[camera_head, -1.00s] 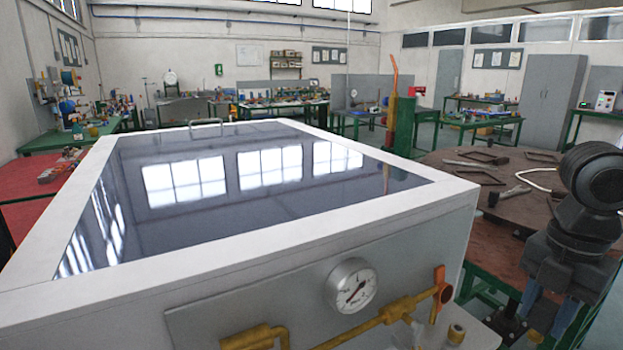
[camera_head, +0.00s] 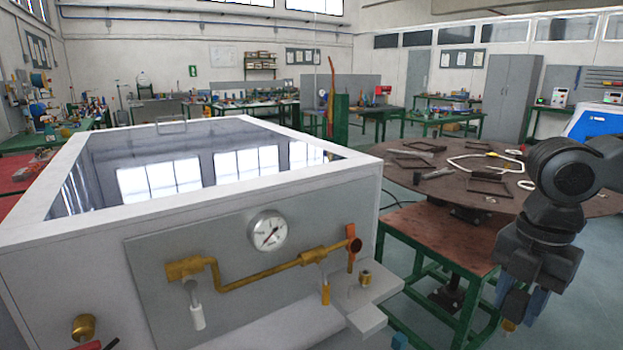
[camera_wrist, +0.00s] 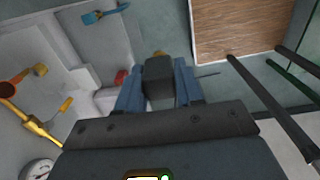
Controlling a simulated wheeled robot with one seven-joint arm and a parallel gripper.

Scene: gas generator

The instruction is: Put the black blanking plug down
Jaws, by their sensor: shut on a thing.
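My gripper (camera_head: 521,308) hangs at the right of the head view, pointing down, to the right of the gas generator (camera_head: 80,262). Its two blue fingers are shut on a dark boxy piece, which I take for the black blanking plug (camera_wrist: 159,80). In the wrist view the plug sits between the fingers, clear of any surface as far as I can tell. A small brass-coloured tip (camera_head: 509,325) shows at its lower end. The generator's front has a pressure gauge (camera_head: 268,230) and a brass pipe (camera_head: 265,276).
A white ledge (camera_head: 385,297) juts from the generator's front right, with a small brass fitting (camera_head: 364,279) on it. A green-framed table with a reddish-brown top (camera_head: 442,238) stands beside my gripper. Behind it is a round brown table (camera_head: 400,178) with metal frames.

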